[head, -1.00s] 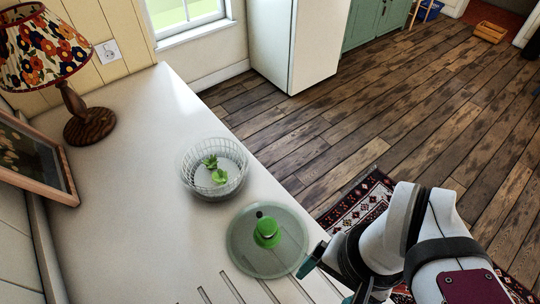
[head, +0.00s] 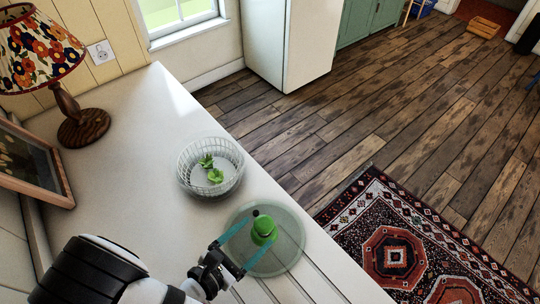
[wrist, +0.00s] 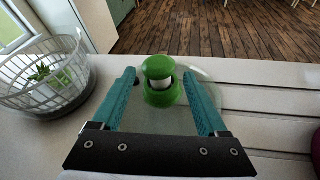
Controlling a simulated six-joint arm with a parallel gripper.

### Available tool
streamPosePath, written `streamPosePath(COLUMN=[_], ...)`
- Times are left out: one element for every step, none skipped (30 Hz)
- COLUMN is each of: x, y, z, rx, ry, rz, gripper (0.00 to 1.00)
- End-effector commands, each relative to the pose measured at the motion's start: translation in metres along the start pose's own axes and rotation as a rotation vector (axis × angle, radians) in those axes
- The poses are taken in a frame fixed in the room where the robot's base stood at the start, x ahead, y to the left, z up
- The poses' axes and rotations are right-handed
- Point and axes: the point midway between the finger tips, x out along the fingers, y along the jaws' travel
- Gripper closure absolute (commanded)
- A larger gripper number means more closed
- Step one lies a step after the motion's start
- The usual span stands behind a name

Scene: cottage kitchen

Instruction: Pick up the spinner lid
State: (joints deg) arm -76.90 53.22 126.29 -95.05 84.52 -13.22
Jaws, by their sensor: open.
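The spinner lid (head: 285,262) is a clear round disc with a green knob (head: 264,229) at its middle. It lies flat on the white counter, close to the counter's edge. My gripper (head: 240,246) is open, with its teal fingers pointing at the knob. In the wrist view the green knob (wrist: 160,80) stands between and just beyond the two open fingers, with no contact that I can make out. The clear disc (wrist: 205,76) shows behind and between the fingers, partly hidden by them.
A clear spinner basket (head: 211,181) with green leaves stands just behind the lid; it also shows at the left in the wrist view (wrist: 38,90). A lamp (head: 83,127) and a framed picture (head: 52,190) stand at the far left. Grooves mark the front counter. The counter's left middle is clear.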

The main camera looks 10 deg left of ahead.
Motion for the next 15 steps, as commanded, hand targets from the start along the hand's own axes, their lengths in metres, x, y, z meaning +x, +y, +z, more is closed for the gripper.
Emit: streamPosePath(x=[0.003, 0.005, 0.007, 0.008, 0.009, 0.009, 0.009, 0.009, 0.011, 0.014, 0.019, 0.024, 0.027, 0.030, 0.035], y=[-0.002, -0.003, -0.004, -0.005, -0.006, -0.007, -0.008, -0.008, -0.008, -0.007, -0.007, -0.005, -0.004, -0.004, -0.003], z=[-0.007, -0.009, -0.012, -0.014, -0.016, -0.018, -0.020, -0.021, -0.022, -0.021, -0.020, -0.019, -0.018, -0.017, -0.015], rx=[-0.066, -0.096, -0.132, -0.157, -0.178, -0.200, -0.214, -0.225, -0.233, -0.238, -0.239, -0.240, -0.239, -0.239, -0.238], ry=[-0.062, -0.103, -0.154, -0.187, -0.217, -0.250, -0.269, -0.283, -0.298, -0.304, -0.309, -0.310, -0.310, -0.310, -0.310], rz=[0.049, 0.076, 0.111, 0.138, 0.162, 0.190, 0.208, 0.223, 0.234, 0.240, 0.241, 0.242, 0.243, 0.242, 0.241], gripper=[0.24, 0.24, 0.24, 0.24, 0.24, 0.24, 0.24, 0.24, 0.24, 0.24, 0.24, 0.24, 0.24, 0.24, 0.24])
